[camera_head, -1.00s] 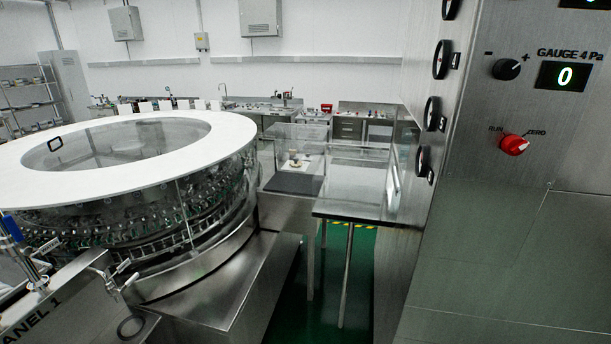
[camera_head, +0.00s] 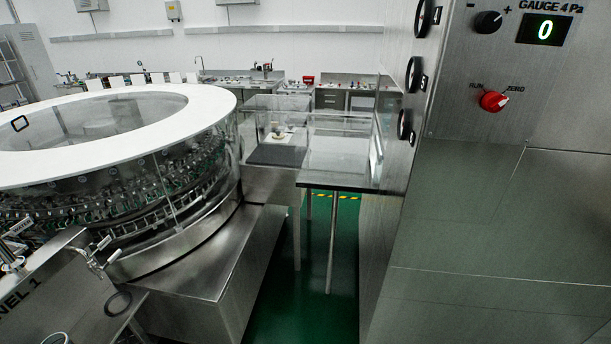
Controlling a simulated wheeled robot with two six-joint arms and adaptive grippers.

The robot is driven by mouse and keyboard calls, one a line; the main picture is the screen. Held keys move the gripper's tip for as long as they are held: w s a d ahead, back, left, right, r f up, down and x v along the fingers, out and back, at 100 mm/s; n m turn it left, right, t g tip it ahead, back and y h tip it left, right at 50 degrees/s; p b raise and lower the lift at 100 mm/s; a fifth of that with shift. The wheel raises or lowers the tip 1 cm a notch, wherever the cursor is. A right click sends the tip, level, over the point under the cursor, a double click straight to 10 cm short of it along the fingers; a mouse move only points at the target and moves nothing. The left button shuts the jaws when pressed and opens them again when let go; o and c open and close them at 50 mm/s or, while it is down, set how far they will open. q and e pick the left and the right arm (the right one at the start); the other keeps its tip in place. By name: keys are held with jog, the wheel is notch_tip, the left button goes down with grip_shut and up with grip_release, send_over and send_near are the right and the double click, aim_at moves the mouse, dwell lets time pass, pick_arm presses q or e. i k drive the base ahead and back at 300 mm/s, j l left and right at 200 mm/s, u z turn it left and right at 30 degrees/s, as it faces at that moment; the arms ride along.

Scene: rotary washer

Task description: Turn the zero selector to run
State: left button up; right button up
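The red selector knob (camera_head: 493,101) is on the steel panel at the upper right, between the label RUN on its left and ZERO on its right. Its pale pointer mark is toward the right, on the ZERO side. Above it, the gauge 4 display (camera_head: 545,30) reads 0. Neither of my grippers shows in the head view.
A black knob (camera_head: 488,22) with minus and plus marks sits above the red one. Round black gauges (camera_head: 414,75) line the panel's side face. The rotary washer (camera_head: 215,105) fills the left. A steel table (camera_head: 340,181) stands mid-view. Green floor (camera_head: 330,255) lies between.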

aim_at(493, 102)
jog(key=z, duration=1.3)
